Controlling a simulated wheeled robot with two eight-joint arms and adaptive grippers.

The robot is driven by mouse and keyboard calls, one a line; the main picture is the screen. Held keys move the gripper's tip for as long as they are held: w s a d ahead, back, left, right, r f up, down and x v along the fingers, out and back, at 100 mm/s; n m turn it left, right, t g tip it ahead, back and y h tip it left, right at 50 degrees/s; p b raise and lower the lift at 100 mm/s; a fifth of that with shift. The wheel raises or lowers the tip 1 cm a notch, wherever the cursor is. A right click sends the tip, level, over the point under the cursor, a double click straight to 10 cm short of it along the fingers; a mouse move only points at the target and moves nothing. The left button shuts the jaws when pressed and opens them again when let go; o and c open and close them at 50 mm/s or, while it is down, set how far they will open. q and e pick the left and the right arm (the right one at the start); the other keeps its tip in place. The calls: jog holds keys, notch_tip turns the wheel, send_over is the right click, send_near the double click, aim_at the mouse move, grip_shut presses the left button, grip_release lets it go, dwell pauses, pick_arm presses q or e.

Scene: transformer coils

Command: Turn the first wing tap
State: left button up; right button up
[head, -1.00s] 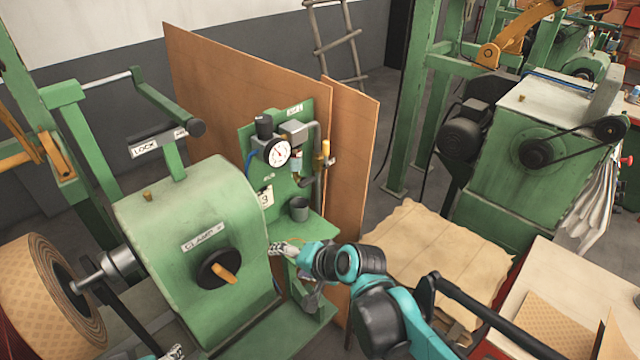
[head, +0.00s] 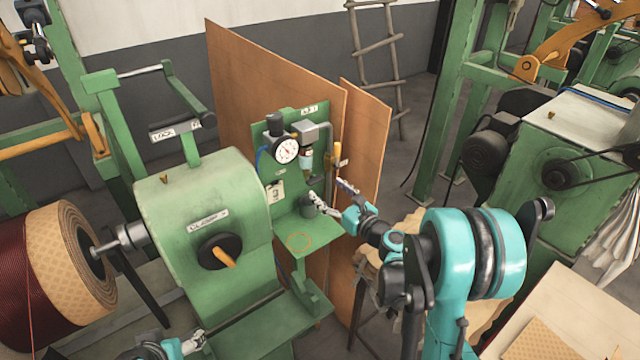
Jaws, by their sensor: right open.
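A small yellow-handled tap (head: 337,153), which looks like the wing tap, sits on the pipe at the right side of the green panel (head: 262,136). My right gripper (head: 327,190) is open and empty, its two fingers apart, below the tap and in front of the panel. One finger overlaps the grey cup (head: 308,208) in the picture; I cannot tell whether it touches. My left gripper (head: 195,342) shows only in part at the bottom edge, and its jaws are unclear.
A pressure gauge (head: 286,150) and regulator are on the panel, above a green shelf (head: 300,242). The green clamp housing (head: 207,195) with its orange-handled knob (head: 220,250) stands left. Brown boards (head: 364,140) stand behind the panel.

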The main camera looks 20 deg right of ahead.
aim_at(317, 182)
jog(key=x, duration=0.5)
jog(key=c, duration=1.2)
